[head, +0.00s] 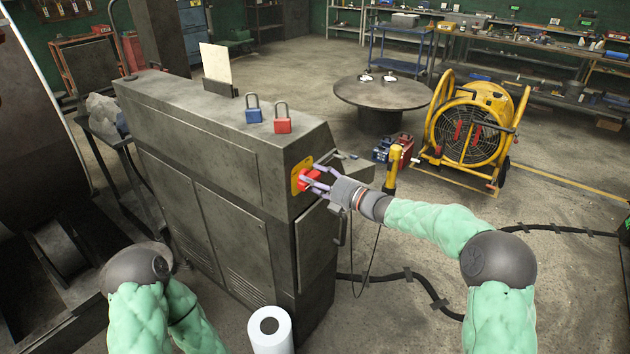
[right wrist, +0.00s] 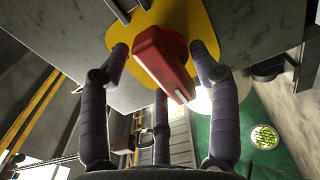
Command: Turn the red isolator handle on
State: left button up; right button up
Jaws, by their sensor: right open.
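The red isolator handle (head: 309,180) sits on a yellow plate (head: 300,173) on the end face of the dark grey machine cabinet (head: 268,190). My right gripper (head: 316,181) is at the handle, its purple fingers pointing at the plate. In the right wrist view the red handle (right wrist: 162,62) lies tilted between the open fingers (right wrist: 160,70), over the yellow plate (right wrist: 180,22). The fingers stand on both sides of it; whether any touches it I cannot tell. My left arm shows at the lower left of the head view, but its gripper does not show.
A blue padlock (head: 253,112) and a red padlock (head: 282,122) stand on the cabinet top near a card in a holder (head: 216,66). A white roll (head: 270,330) stands in front. A yellow fan (head: 468,125) and a round table (head: 382,92) are behind. A black cable crosses the floor.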

jog(key=c, duration=1.2)
jog(key=shift+o, duration=0.2)
